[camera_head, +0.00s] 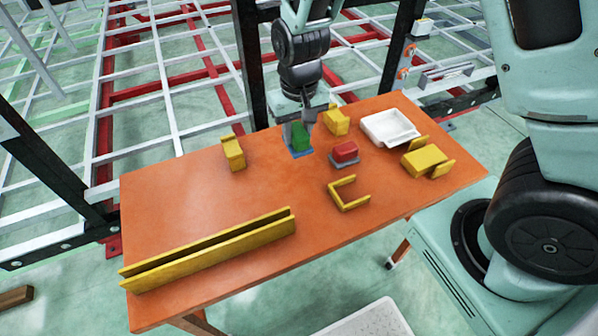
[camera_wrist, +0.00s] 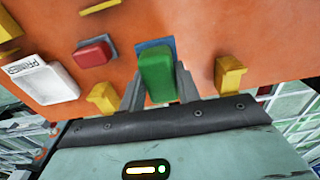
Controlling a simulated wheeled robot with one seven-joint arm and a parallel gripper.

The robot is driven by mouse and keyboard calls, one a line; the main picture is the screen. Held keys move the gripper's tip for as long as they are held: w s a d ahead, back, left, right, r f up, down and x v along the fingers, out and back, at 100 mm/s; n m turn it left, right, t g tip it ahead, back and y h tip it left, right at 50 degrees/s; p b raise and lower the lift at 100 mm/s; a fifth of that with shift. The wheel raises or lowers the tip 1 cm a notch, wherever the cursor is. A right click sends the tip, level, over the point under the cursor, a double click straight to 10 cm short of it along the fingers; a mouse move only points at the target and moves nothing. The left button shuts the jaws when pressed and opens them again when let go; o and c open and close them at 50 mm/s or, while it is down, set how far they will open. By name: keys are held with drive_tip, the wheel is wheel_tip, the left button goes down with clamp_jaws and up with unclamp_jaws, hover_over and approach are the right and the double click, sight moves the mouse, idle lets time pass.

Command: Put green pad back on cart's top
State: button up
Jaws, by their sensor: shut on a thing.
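The green pad (camera_head: 299,136) is in my gripper (camera_head: 301,122), above or on a small blue base on the orange cart top (camera_head: 190,196). In the wrist view the green pad (camera_wrist: 157,74) sits between the two grey fingers of my gripper (camera_wrist: 157,88), which are shut on it. The blue base (camera_head: 299,152) shows below the pad, and its far part shows in the wrist view (camera_wrist: 155,44). I cannot tell whether the pad touches the blue base.
A red block (camera_head: 345,151) on a grey base lies right of the pad. Yellow blocks stand left (camera_head: 233,154) and right (camera_head: 336,121). A white tray (camera_head: 388,128) and yellow brackets (camera_head: 347,194) are on the right. Long yellow rails (camera_head: 210,248) lie along the front left. The middle left is clear.

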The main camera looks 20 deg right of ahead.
sight(299, 150)
drive_tip(key=shift+s+a+f+g, duration=0.1)
drive_tip(key=shift+s+g, duration=0.05)
drive_tip(key=shift+s, duration=0.3)
drive_tip(key=shift+s+a+f+g, duration=0.1)
drive_tip(key=shift+s+g, duration=0.05)
drive_tip(key=shift+s, duration=0.25)
wheel_tip(299, 150, down, 4)
drive_tip(key=shift+w+f, duration=0.1)
drive_tip(key=shift+f, duration=2.25)
drive_tip(key=shift+f, duration=0.1)
drive_tip(key=o, duration=0.9)
